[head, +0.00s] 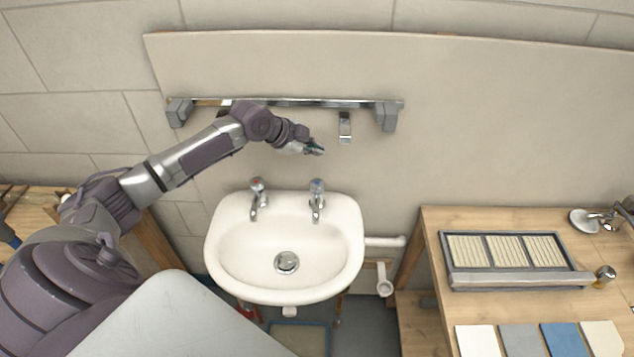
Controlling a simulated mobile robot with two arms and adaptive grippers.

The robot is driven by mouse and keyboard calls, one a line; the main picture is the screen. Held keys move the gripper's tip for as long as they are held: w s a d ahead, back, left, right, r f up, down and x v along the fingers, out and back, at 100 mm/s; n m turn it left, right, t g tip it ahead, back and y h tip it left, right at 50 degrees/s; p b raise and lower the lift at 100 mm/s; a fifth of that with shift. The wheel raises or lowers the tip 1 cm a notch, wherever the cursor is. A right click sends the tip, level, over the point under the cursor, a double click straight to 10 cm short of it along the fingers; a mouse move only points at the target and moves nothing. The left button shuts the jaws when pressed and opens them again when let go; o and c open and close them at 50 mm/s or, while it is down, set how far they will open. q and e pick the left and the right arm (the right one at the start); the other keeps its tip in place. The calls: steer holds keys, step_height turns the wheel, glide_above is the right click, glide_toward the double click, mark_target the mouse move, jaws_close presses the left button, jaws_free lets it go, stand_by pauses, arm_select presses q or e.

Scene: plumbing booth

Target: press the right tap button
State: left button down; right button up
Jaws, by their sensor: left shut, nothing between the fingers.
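The right tap (317,199) stands on the back right rim of the white basin (357,228). It is chrome, with a blue-marked button (318,185) on top. The left tap (257,199) stands on the back left rim and has a reddish mark on its top. My left gripper (318,150) is shut and empty. In the picture it is just above the right tap's button, apart from it, in front of the wall panel and below the chrome rail. My right gripper is not in view.
A chrome rail (290,102) with grey end brackets and a hanging chrome piece (345,128) is on the wall panel, close to my left gripper. A wooden bench (432,235) at the right holds a framed tray (447,262), several tiles and a chrome fitting (590,220).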

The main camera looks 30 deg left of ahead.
mark_target(315, 184)
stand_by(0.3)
arm_select(q)
step_height(315, 184, down, 8)
steer(key=b, duration=0.6)
steer(key=shift+b, duration=0.4)
steer(key=shift+f, duration=0.45)
stand_by(0.5)
